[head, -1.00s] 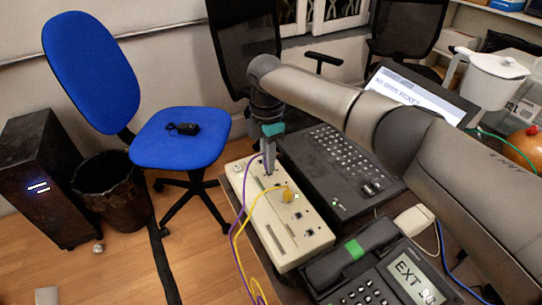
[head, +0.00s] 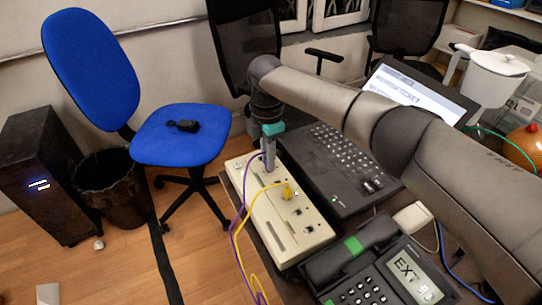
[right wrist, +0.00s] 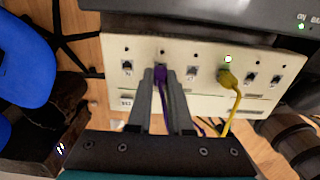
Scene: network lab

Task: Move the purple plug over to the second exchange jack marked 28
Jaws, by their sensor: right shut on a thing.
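My right gripper (right wrist: 162,90) is shut on the purple plug (right wrist: 162,75) at the face of a cream jack panel (right wrist: 213,91). The plug is at the second jack position from the left in the right wrist view; I cannot tell whether it is seated. A yellow plug (right wrist: 228,79) sits in a jack further right. Several other jacks show empty, such as one between the two plugs (right wrist: 192,72). The jack labels are too small to read. In the head view the right gripper (head: 268,164) points down at the panel's far end (head: 240,168). My left gripper is not in view.
A purple cable (head: 238,222) and a yellow cable (head: 243,243) hang over the panel's left side. A blue chair (head: 165,145) is at the left.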

